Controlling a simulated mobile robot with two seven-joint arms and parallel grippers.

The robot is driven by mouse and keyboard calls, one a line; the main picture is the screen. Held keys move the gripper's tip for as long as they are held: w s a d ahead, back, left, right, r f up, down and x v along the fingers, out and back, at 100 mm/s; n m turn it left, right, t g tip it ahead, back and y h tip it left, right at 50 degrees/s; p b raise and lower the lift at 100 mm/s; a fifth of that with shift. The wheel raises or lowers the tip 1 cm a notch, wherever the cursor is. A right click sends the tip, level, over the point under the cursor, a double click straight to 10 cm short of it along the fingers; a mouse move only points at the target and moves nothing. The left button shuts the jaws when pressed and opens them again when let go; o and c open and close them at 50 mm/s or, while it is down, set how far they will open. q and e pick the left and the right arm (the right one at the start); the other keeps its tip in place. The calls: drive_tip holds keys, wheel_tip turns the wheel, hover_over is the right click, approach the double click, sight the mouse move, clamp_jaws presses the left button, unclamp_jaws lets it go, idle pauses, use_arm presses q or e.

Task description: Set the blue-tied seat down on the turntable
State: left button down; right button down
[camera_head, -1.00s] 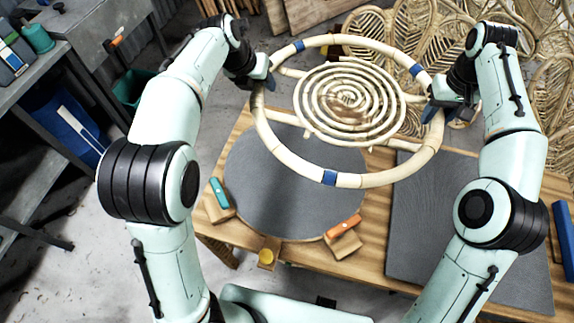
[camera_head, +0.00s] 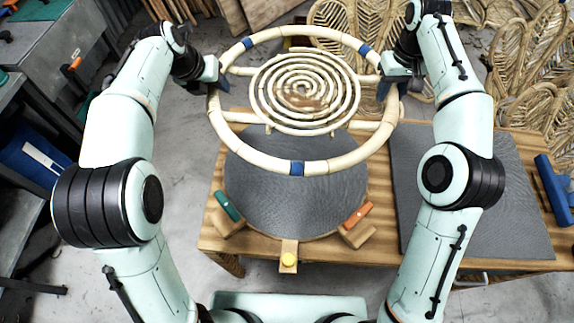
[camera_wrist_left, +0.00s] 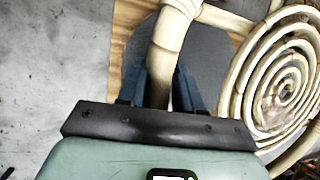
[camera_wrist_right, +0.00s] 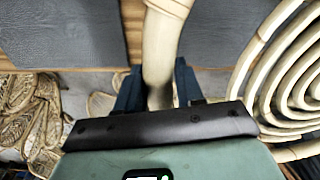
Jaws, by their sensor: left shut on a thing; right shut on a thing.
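The blue-tied seat (camera_head: 335,161) is a pale rattan ring with blue ties and a spiral centre. It is held up in the air in the head view and overlaps the far part of the turntable (camera_head: 285,206), a round grey disc on the wooden table. My left gripper (camera_head: 218,84) is shut on the ring's left side; the rim passes between its fingers in the left wrist view (camera_wrist_left: 160,85). My right gripper (camera_head: 388,86) is shut on the ring's right side, as the right wrist view (camera_wrist_right: 158,88) also shows. The turntable's far edge is hidden behind the seat.
Green (camera_head: 227,206), orange (camera_head: 358,215) and yellow (camera_head: 289,260) pieces on wooden blocks stand around the turntable's near edge. A dark grey mat (camera_head: 470,200) covers the table's right side. Woven rattan pieces (camera_head: 530,85) stand behind. A grey workbench (camera_head: 60,55) is at the left.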

use_arm(q)
drive_tip(key=shift+a+r, duration=0.1)
drive_tip(key=shift+a, duration=0.3)
use_arm(e)
drive_tip(key=shift+a+r, duration=0.1)
drive_tip(key=shift+a, duration=0.45)
use_arm(q)
drive_tip(key=shift+d, duration=0.1)
use_arm(e)
drive_tip(key=shift+d, duration=0.1)
use_arm(q)
drive_tip(key=shift+d, duration=0.1)
use_arm(e)
drive_tip(key=shift+d, duration=0.1)
